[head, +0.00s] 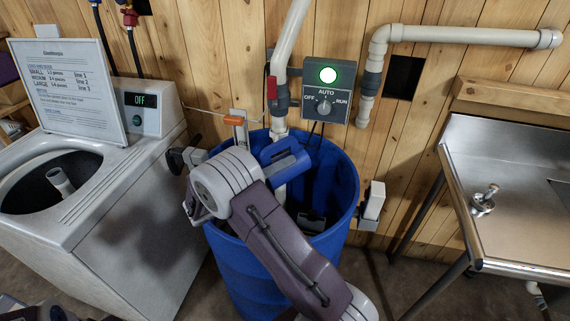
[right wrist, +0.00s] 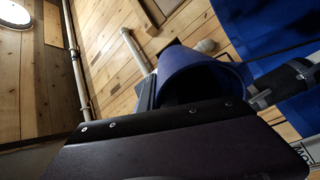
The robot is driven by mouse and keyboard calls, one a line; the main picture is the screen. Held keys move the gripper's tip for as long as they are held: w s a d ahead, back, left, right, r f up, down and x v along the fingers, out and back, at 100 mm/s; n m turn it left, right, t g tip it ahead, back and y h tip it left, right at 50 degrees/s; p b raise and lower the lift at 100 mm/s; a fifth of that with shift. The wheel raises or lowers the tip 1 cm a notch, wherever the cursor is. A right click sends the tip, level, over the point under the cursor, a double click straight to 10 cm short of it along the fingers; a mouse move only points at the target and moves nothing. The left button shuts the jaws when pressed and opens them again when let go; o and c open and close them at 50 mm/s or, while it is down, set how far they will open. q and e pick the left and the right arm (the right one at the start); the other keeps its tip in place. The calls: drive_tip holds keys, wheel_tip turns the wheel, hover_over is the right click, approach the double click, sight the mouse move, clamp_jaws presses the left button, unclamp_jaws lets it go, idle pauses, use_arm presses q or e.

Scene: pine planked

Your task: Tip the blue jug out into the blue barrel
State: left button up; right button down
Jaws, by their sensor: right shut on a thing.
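The blue jug (head: 288,166) is at the mouth of the blue barrel (head: 262,282), over its opening, and looks tilted. My right gripper (head: 262,160) is shut on the jug; its wrist hides much of the jug and the grip. In the right wrist view the jug's rounded blue rim (right wrist: 197,68) shows above my dark wrist plate, and a dark finger (right wrist: 288,84) is beside it. Whether anything is in or leaving the jug is not visible. Dark parts of what looks like my left gripper (head: 52,313) show at the bottom left, mostly cut off.
A white washer (head: 120,215) with an open lid stands left of the barrel. A grey pipe (head: 290,45) runs down into the barrel. A control box (head: 327,90) with a green lamp is on the wall behind. A steel sink table (head: 500,215) stands at the right.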

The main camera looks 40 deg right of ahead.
sight(286, 154)
idle(0.5)
drive_tip(key=shift+r, duration=0.2)
wheel_tip(286, 154, up, 3)
drive_tip(key=t+y+p, duration=0.1)
drive_tip(key=y+p, duration=1)
drive_tip(key=p, duration=0.2)
drive_tip(key=shift+y, duration=0.4)
drive_tip(key=y+p, duration=0.2)
drive_tip(key=p, duration=0.3)
drive_tip(key=y+p, duration=0.3)
drive_tip(key=p, duration=0.2)
drive_tip(key=r+y+p, duration=0.1)
drive_tip(key=y+p, duration=0.1)
drive_tip(key=p, duration=0.3)
drive_tip(key=shift+t+p, duration=0.3)
drive_tip(key=shift+p, duration=0.1)
drive_tip(key=shift+y, duration=0.4)
drive_tip(key=shift+f, duration=0.25)
